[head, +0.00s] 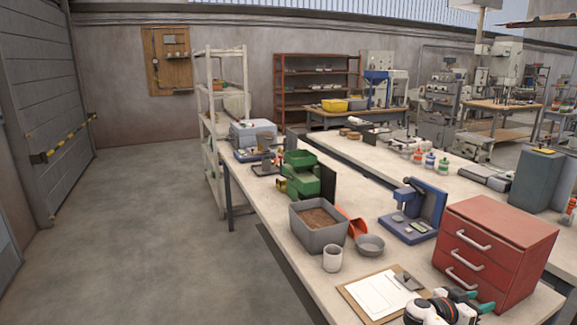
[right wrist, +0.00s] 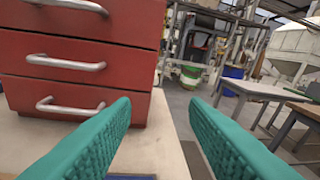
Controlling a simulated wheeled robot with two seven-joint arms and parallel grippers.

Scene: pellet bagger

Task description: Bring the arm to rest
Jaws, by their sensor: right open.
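My right gripper (head: 478,301) is low at the right front of the bench in the head view, just in front of the red drawer cabinet (head: 505,235). In the right wrist view its two teal pads (right wrist: 160,112) are apart, with nothing between them. The red cabinet (right wrist: 85,85) with its metal handles fills the left of that view, close beyond the left pad. My left gripper does not show in the head view.
The bench (head: 290,245) holds a clipboard (head: 376,294) left of my right gripper, a grey bin of brown pellets (head: 318,235), a white cup (head: 332,258), a grey bowl (head: 370,246) and a blue press (head: 425,212). Open floor (head: 140,230) lies to the left.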

